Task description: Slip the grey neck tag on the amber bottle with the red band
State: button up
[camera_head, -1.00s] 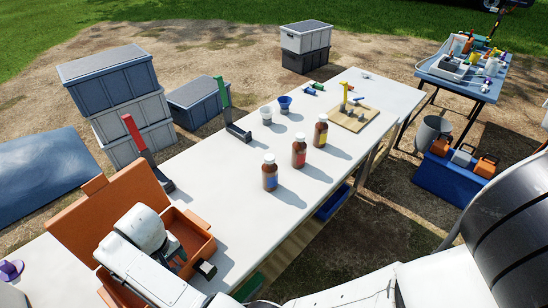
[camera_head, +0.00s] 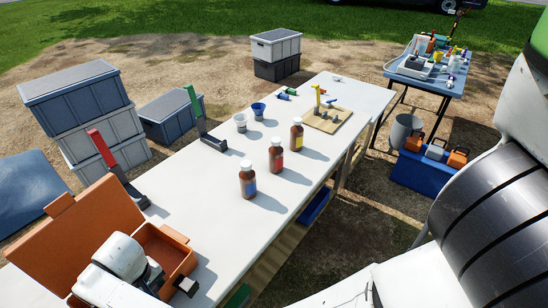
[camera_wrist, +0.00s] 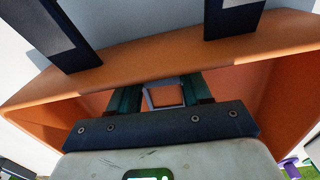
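The amber bottle with the red band (camera_head: 276,156) stands upright with a white cap on the white table, between a blue-banded bottle (camera_head: 248,181) and a yellow-banded one (camera_head: 297,135). No tag shows on its neck. My gripper (camera_wrist: 163,95) is down inside the orange box (camera_head: 166,250) at the table's near left. In the wrist view, its two dark green fingers stand apart, with a grey square frame (camera_wrist: 148,98), possibly the grey neck tag, between their tips. I cannot tell whether they press on it. In the head view my arm hides the fingers.
A red upright stand (camera_head: 112,167) and a green one (camera_head: 200,120) are at the table's back edge. Two small cups, white (camera_head: 240,122) and blue (camera_head: 258,110), stand behind the bottles. A wooden board (camera_head: 327,118) lies farther along. The table between box and bottles is clear.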

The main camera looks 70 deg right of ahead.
jog(key=shift+c, duration=1.1)
jog(key=shift+r+p, duration=2.95)
jog(key=shift+p, duration=0.2)
